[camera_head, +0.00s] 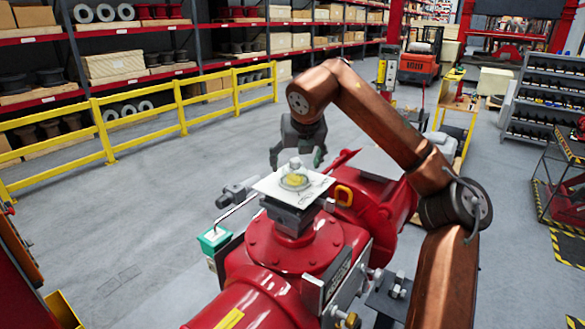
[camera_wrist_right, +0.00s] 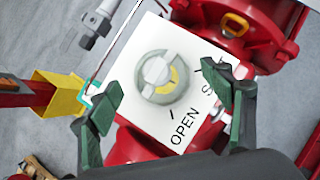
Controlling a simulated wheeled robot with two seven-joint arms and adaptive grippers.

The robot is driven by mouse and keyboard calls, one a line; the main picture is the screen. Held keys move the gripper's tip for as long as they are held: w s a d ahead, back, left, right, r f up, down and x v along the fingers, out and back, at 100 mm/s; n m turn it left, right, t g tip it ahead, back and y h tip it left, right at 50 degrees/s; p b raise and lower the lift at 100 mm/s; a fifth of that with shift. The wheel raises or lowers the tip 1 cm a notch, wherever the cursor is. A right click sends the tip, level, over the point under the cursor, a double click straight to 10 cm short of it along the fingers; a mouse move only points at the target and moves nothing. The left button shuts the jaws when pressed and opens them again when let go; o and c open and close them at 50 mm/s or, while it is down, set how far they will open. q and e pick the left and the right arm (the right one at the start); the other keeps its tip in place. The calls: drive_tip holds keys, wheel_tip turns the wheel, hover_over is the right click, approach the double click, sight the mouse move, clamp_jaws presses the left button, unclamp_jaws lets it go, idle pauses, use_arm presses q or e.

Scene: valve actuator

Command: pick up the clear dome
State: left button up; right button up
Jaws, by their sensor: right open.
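The clear dome (camera_head: 294,180) sits on a white plate (camera_head: 268,186) on top of the red valve actuator (camera_head: 290,255). In the right wrist view the dome (camera_wrist_right: 162,77) is a round, see-through cap with a yellow marking under it, on the white plate (camera_wrist_right: 190,45) lettered OPEN and a partly hidden second word. My right gripper (camera_head: 298,158) is at the dome, beside or just behind it in the head view. In the right wrist view its green-padded fingers (camera_wrist_right: 165,105) are spread apart, with the dome between and beyond them. I cannot tell whether they touch it. My left gripper is not in view.
A green-and-white box (camera_head: 213,240) and a grey fitting (camera_head: 240,192) are at the actuator's left side. A yellow railing (camera_head: 140,125) and stocked shelves stand behind on the left. An orange forklift (camera_head: 420,60) is at the back. Open floor lies left of the actuator.

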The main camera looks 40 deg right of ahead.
sight(296, 164)
drive_tip(key=shift+p+x, duration=0.5)
drive_tip(key=shift+x, duration=0.75)
drive_tip(key=shift+w+f, duration=0.15)
drive_tip(key=shift+f, duration=0.35)
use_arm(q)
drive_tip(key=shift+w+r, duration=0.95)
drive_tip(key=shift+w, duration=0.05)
use_arm(e)
drive_tip(key=shift+w, duration=0.1)
drive_tip(key=shift+c, duration=0.6)
drive_tip(key=c, duration=0.6)
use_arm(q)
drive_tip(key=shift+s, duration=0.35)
use_arm(e)
drive_tip(key=c, duration=0.5)
